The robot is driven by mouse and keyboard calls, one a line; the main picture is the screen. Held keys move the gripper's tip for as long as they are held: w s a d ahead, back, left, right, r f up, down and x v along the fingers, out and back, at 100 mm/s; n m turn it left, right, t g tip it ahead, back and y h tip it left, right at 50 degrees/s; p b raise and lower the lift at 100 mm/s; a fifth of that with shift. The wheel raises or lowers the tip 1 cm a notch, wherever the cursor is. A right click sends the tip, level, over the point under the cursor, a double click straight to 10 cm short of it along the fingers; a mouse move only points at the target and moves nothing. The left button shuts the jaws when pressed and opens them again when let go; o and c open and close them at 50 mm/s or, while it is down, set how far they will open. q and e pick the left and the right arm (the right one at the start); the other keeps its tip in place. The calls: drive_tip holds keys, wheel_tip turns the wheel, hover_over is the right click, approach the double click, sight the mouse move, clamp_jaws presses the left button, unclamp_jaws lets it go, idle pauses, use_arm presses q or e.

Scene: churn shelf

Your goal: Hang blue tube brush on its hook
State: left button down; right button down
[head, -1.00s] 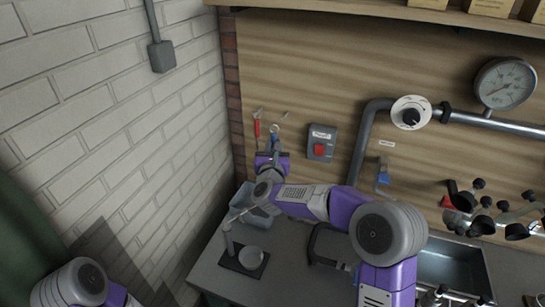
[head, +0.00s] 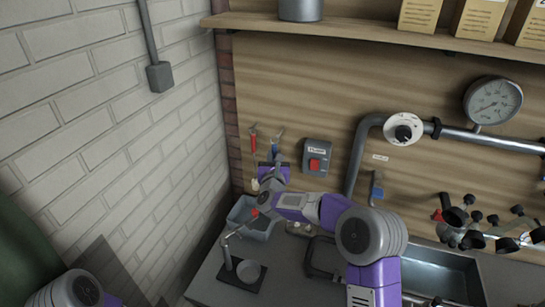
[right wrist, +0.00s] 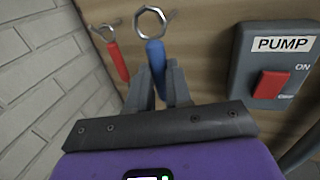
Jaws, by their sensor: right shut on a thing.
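My right gripper (head: 275,165) is shut on the blue tube brush (head: 280,145), in front of the wooden back panel. In the right wrist view the gripper (right wrist: 160,78) has its two fingers around the brush's blue handle (right wrist: 156,58). A metal ring (right wrist: 150,22) tops the handle, tilted slightly. A small metal hook (right wrist: 172,15) shows just right of the ring. I cannot tell whether the hook passes through the ring. The handle's lower part is hidden by the gripper. My left gripper is out of view; only part of its arm shows at the lower left.
A red-handled tool (right wrist: 118,60) hangs just left of the brush. The pump switch box (head: 317,157) is close on the right. Another blue item (head: 376,190) hangs beyond the pipe. A grey bin (head: 250,218) stands below on the counter, and a brick wall (head: 110,130) borders the left.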

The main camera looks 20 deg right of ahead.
drive_tip(key=shift+w+d+f+b, duration=0.1)
drive_tip(key=shift+w+d+f, duration=0.15)
drive_tip(key=shift+w+d, duration=0.4)
drive_tip(key=shift+w+d+f+b, duration=0.15)
drive_tip(key=shift+w+d+f, duration=0.2)
drive_tip(key=shift+w, duration=0.55)
drive_tip(key=shift+w+d+f+b, duration=0.1)
drive_tip(key=shift+w+d+f, duration=0.1)
drive_tip(key=shift+w+d, duration=0.45)
drive_tip(key=shift+w+a, duration=0.1)
drive_tip(key=c, duration=1)
unclamp_jaws()
drive_tip(key=shift+o, duration=0.2)
